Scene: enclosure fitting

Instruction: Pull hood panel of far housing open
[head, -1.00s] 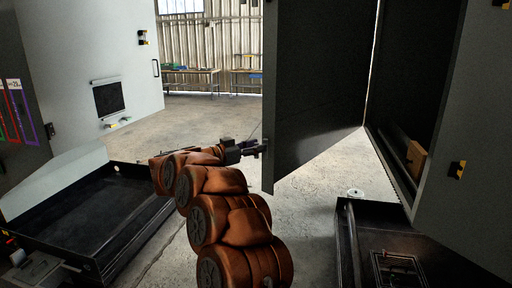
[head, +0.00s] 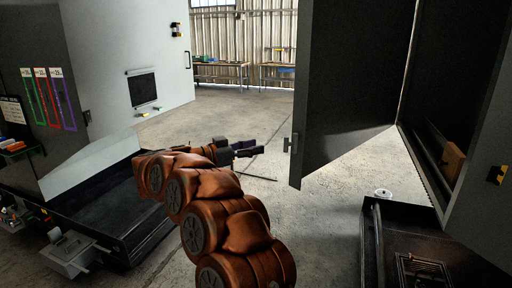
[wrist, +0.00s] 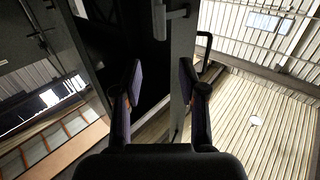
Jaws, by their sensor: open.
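A tall dark grey hood panel (head: 345,90) stands swung open from the right-hand housing (head: 480,200), with a gap of floor behind it. A small handle (head: 290,143) sits on its free edge, and a pale handle also shows at the top of the wrist view (wrist: 175,14). My gripper (head: 250,150) is open and empty, left of that edge and apart from it in the head view. In the wrist view the two fingers (wrist: 166,88) are spread, with a grey panel edge showing beyond them. Which housing counts as the far one is not clear.
A pale housing (head: 120,50) with a black handle stands at the left, above a black open tray (head: 110,215). Another black tray (head: 375,250) lies at lower right. Work tables (head: 220,72) stand at the back wall.

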